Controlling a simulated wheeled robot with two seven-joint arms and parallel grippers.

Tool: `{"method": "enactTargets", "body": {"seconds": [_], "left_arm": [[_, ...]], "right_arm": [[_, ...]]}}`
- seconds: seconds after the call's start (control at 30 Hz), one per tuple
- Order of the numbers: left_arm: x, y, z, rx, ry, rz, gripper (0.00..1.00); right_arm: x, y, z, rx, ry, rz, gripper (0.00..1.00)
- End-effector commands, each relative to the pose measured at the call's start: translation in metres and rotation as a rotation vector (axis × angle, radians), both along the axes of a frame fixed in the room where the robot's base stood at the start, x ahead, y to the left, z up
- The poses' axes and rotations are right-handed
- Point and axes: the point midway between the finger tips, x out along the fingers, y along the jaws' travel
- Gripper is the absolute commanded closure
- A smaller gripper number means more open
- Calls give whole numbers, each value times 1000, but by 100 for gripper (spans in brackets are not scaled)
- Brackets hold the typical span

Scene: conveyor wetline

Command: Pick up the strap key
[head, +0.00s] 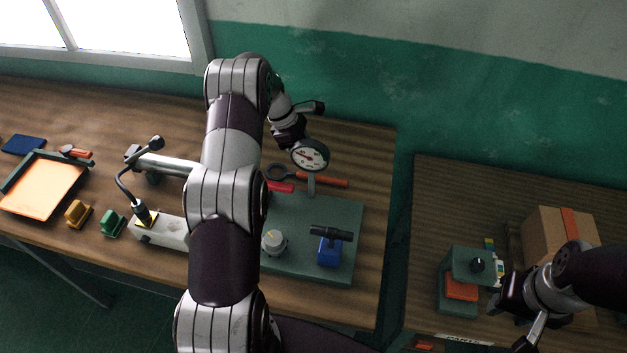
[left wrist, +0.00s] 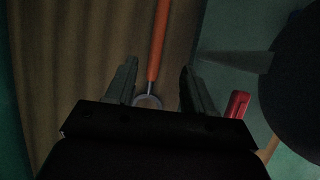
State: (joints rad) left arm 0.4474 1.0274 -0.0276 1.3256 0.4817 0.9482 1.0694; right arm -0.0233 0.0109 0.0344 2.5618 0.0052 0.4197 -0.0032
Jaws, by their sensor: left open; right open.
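The strap key (head: 322,181) lies on the left bench behind the green base plate. It has an orange-red handle and a dark ring at its left end. In the left wrist view its orange handle (left wrist: 158,42) runs up the picture, and its ring shows between the fingers, partly hidden by the gripper body. My left gripper (left wrist: 158,78) is open above the ring, with nothing seen held. In the head view the left gripper (head: 292,140) is partly behind the round gauge. My right gripper (head: 499,291) is open over the right bench, near a green press-like fixture.
The gauge (head: 310,154) stands on a post close to the left gripper. A red-handled item (head: 281,187) lies beside the strap key. The green base plate (head: 340,262) carries a blue valve (head: 329,251). A cardboard box (head: 546,231) stands on the right bench.

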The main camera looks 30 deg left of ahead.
Motion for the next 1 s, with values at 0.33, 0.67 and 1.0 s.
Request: {"method": "enactTargets", "body": {"seconds": [0.33, 0.67, 1.0], "left_arm": [[8, -29, -59, -3, 7, -4, 47], [12, -37, -86, -1, 4, -4, 47], [12, -37, -86, -1, 4, -4, 100]], "right_arm": [[1, 0, 30, 0, -4, 0, 57], [1, 0, 32, 0, -3, 0, 57], [1, 0, 32, 0, -3, 0, 57]]}}
